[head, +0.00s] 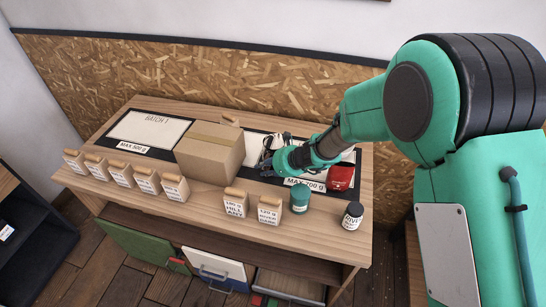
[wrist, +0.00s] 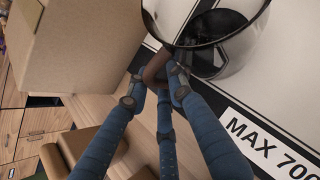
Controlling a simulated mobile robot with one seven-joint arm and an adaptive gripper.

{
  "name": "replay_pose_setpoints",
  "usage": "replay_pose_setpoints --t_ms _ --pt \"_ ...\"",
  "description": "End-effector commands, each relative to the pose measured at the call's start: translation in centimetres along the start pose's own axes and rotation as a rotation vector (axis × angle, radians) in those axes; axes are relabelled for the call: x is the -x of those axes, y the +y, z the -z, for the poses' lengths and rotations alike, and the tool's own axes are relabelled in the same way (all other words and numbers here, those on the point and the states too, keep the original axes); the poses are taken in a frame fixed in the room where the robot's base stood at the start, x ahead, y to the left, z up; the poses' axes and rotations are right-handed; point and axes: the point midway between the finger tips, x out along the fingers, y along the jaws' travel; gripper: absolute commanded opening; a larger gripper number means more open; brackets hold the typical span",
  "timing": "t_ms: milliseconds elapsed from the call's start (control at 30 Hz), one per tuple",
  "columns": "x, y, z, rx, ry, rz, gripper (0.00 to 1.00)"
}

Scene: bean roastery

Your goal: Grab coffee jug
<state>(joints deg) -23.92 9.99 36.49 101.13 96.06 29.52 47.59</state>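The coffee jug (wrist: 232,52) is at the top of the wrist view, with a dark rim, a shiny body and a brown handle (wrist: 156,67). My gripper (wrist: 155,88) has dark blue fingers that reach to the handle. The handle lies between the fingertips, which look very close to it or touching. I cannot tell whether they are clamped on it.
A cardboard box (head: 209,153) stands close left of my gripper. Wood-topped labelled blocks (head: 235,203) line the bench's front edge (head: 130,207). A teal jar (head: 299,198), a white bottle with a dark lid (head: 352,216) and a red container (head: 340,177) stand to the right.

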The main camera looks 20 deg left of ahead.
Motion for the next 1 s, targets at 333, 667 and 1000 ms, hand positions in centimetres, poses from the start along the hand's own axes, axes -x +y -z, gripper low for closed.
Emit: replay_pose_setpoints --t_ms 333,667,1000 --pt "0.01 -0.01 0.02 0.000 0.000 0.000 0.00" --pt "0.05 -0.05 -0.09 0.001 -0.001 0.001 0.00" --pt "0.35 -0.05 -0.39 0.002 -0.001 0.001 0.00"
